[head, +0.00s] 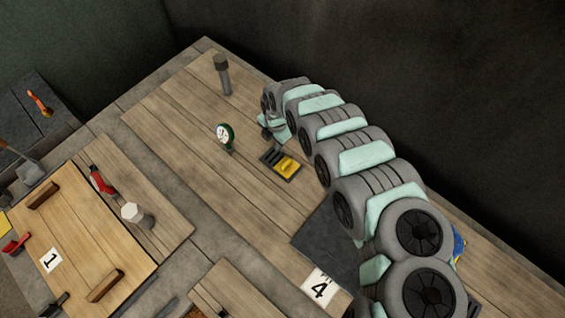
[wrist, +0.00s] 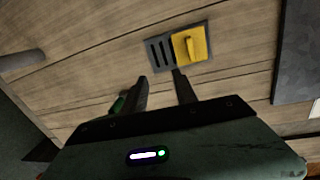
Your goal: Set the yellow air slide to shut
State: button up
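The yellow air slide (head: 286,166) sits on a dark slotted vent plate (head: 267,158) on the plank table. In the wrist view the yellow slide (wrist: 188,46) covers the right part of the plate (wrist: 153,54), and several slots show uncovered on the left. The slide has a raised tab. My gripper (wrist: 160,76) is open and empty, its two fingers apart just short of the plate's near edge in that view. In the head view my arm reaches in from the lower right, and my gripper's fingers are hard to make out near the plate.
A green-rimmed dial gauge (head: 225,134) stands left of the plate. A dark slab (head: 325,240) and a card marked 4 (head: 320,287) lie nearer. A board with a card marked 1 (head: 51,260) is at left. Bare planks surround the plate.

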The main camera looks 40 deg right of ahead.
jog(key=g, duration=0.2)
send_near(287, 163)
jog(key=shift+n, duration=0.4)
notch_tip(287, 163, down, 8)
jog(key=shift+f+b, duration=0.1)
jog(key=shift+b, duration=1.05)
jog(key=shift+f, duration=0.95)
jog(key=shift+c, duration=0.5)
grip_shut()
